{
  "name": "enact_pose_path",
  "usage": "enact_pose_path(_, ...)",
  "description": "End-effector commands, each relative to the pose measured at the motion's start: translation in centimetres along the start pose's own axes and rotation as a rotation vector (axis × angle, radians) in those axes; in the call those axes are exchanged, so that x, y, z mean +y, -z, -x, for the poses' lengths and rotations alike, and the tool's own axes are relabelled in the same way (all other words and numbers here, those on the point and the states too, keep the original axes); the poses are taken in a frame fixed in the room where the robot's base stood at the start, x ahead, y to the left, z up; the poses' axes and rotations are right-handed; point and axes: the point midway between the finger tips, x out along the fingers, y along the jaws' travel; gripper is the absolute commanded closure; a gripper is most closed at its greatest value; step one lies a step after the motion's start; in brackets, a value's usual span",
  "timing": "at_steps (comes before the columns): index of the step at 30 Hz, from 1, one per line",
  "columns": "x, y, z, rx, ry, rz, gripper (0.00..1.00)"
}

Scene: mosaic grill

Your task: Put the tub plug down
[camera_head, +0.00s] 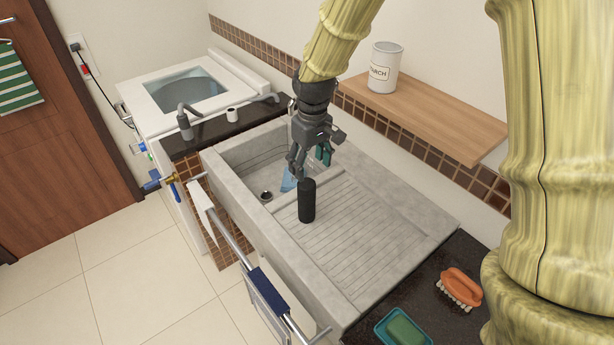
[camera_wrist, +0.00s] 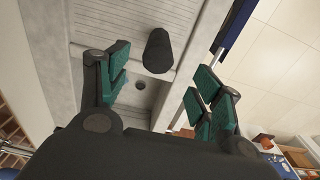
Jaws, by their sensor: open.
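The tub plug looks to be the black cylinder (camera_head: 307,201) in the stone laundry sink (camera_head: 280,235). It stands upright at the edge of the ribbed washboard (camera_head: 350,235), near the basin. In the wrist view the plug (camera_wrist: 158,50) shows beyond the fingertips, with nothing gripping it. My gripper (camera_head: 311,163) is open and empty, just above and behind the plug in the head view. Its teal finger pads are spread wide in the wrist view (camera_wrist: 162,90). The round drain hole (camera_head: 266,195) is open in the basin floor and also shows in the wrist view (camera_wrist: 140,85).
A blue item (camera_head: 289,180) lies in the basin, partly hidden by my gripper. A wooden shelf (camera_head: 430,120) with a white canister (camera_head: 384,67) is on the wall at right. An orange brush (camera_head: 460,287) and a teal soap dish (camera_head: 403,328) sit on the dark counter in front.

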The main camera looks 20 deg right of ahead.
Motion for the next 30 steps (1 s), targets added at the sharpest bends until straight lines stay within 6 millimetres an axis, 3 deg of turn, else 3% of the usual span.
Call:
enact_pose_path(12,0.0,0.0,3.5,0.001,-0.001,0.001,0.34)
enact_pose_path(30,0.0,0.0,3.7,0.0,-0.001,0.001,0.34)
